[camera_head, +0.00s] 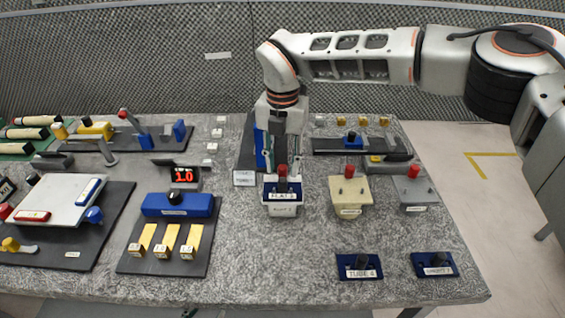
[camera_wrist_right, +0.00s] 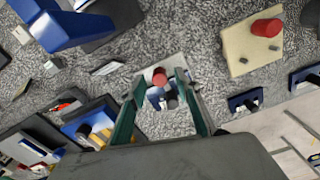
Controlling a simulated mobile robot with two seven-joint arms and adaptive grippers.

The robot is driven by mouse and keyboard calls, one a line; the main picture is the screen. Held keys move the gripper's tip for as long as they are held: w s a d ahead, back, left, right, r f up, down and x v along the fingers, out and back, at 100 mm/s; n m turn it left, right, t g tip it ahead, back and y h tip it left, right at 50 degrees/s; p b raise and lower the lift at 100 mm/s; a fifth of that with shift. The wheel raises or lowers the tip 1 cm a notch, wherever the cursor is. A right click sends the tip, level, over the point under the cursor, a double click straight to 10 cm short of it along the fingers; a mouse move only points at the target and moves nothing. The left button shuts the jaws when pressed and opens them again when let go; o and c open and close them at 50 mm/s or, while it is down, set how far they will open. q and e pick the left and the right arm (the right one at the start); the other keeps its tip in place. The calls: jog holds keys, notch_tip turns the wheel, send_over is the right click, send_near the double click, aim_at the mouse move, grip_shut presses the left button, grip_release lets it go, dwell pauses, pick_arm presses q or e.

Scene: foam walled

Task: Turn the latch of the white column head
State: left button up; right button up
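The white column head (camera_head: 282,211) stands near the front middle of the table, with a blue plate, a red knob (camera_head: 282,171) and a dark latch lever (camera_head: 283,185) on top. My right gripper (camera_head: 283,160) points down just above and behind the head. Its two green fingers (camera_wrist_right: 160,84) are spread apart, with nothing clearly gripped. Whether a finger touches the knob or lever, I cannot tell. My left gripper is out of view.
A cream column head (camera_head: 350,194) and a grey one (camera_head: 413,192) with red knobs stand to the right. Two blue plates with dark levers (camera_head: 359,267) (camera_head: 434,265) lie in front. A black board with yellow keys (camera_head: 166,240) lies left. The table's front middle is clear.

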jog(key=shift+f, duration=0.2)
grip_shut()
